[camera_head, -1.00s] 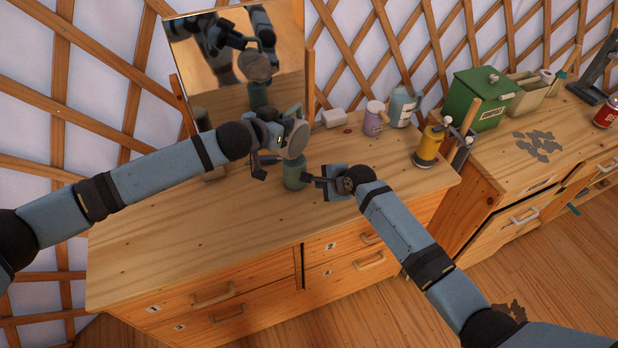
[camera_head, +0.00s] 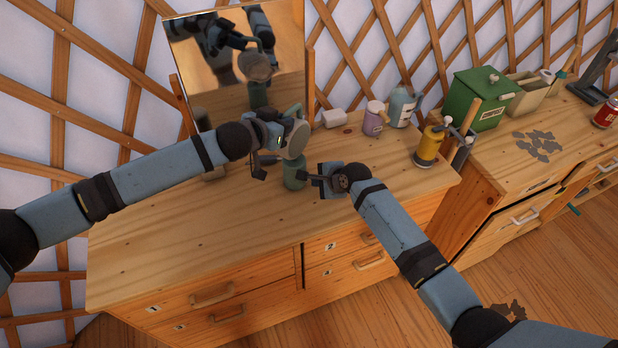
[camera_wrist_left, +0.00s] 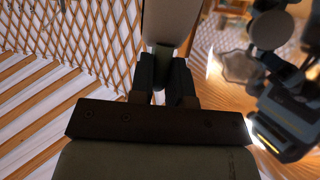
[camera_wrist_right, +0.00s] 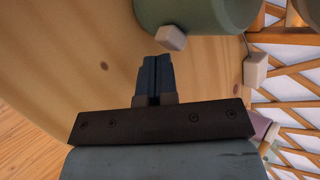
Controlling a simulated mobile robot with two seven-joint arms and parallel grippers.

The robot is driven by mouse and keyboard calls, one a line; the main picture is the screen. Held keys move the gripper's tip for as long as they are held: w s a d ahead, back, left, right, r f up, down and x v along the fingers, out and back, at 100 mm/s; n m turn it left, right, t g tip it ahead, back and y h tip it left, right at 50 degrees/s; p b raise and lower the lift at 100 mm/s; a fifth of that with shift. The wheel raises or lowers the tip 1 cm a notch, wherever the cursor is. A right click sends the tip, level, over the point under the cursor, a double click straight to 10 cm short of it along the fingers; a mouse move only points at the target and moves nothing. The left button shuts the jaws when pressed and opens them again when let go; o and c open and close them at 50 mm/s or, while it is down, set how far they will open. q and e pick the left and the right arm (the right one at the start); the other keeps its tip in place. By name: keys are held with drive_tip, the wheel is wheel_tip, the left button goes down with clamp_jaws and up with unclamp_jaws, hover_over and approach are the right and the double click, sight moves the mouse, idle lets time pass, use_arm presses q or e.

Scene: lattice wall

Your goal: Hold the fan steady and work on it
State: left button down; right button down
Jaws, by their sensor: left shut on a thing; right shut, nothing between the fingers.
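The fan stands on the left worktop, with a grey round head (camera_head: 294,138) and a green cylindrical base (camera_head: 294,173). My left gripper (camera_head: 277,139) is shut on the fan at its upper part. My right gripper (camera_head: 309,180) is shut and empty, just right of the base. In the right wrist view its fingertips (camera_wrist_right: 157,60) point at a small white knob (camera_wrist_right: 171,38) on the green base (camera_wrist_right: 195,14), very close to it; contact is unclear.
A mirror (camera_head: 235,62) stands behind the fan. A white block (camera_head: 334,118), purple mug (camera_head: 374,122), blue-grey jug (camera_head: 403,107) and yellow container (camera_head: 430,147) stand to the right. The front left of the worktop (camera_head: 190,235) is clear.

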drive_tip(key=shift+w+a, duration=0.3)
drive_tip(key=shift+a, duration=0.1)
idle(0.8)
drive_tip(key=shift+s+d, duration=0.7)
drive_tip(key=shift+d, duration=0.2)
drive_tip(key=shift+s+d, duration=0.4)
drive_tip(key=shift+d, duration=0.15)
use_arm(q)
drive_tip(key=shift+r, duration=0.1)
use_arm(e)
drive_tip(key=shift+s+d, duration=1.1)
drive_tip(key=shift+d, duration=0.3)
use_arm(q)
drive_tip(key=shift+c, duration=0.8)
unclamp_jaws()
